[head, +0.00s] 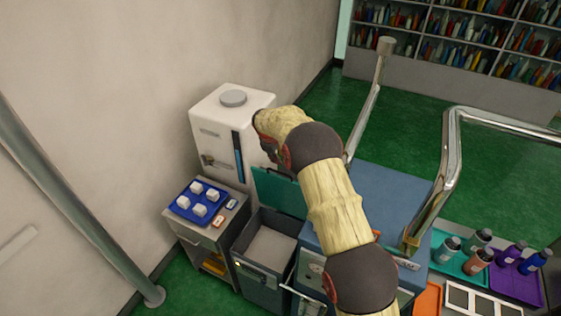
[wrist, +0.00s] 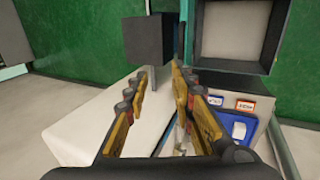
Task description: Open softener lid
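The white softener tank (head: 215,150) stands against the wall in the head view. Its round grey lid (head: 233,98) sits flat on top and looks closed. My arm reaches to the right side of the tank; its end hides my gripper in the head view. In the wrist view my gripper (wrist: 160,74) is open, its two fingers apart with nothing held between them. A white surface (wrist: 85,130), probably the tank, lies below and left of the fingers. I cannot make out the lid in the wrist view.
A blue tray (head: 178,207) with white cubes sits on a small cabinet, beside a grey open bin (head: 240,263). In the wrist view a dark box (wrist: 150,42) on a thin stalk stands beyond the fingers. A metal rail (head: 449,170) is right of my arm.

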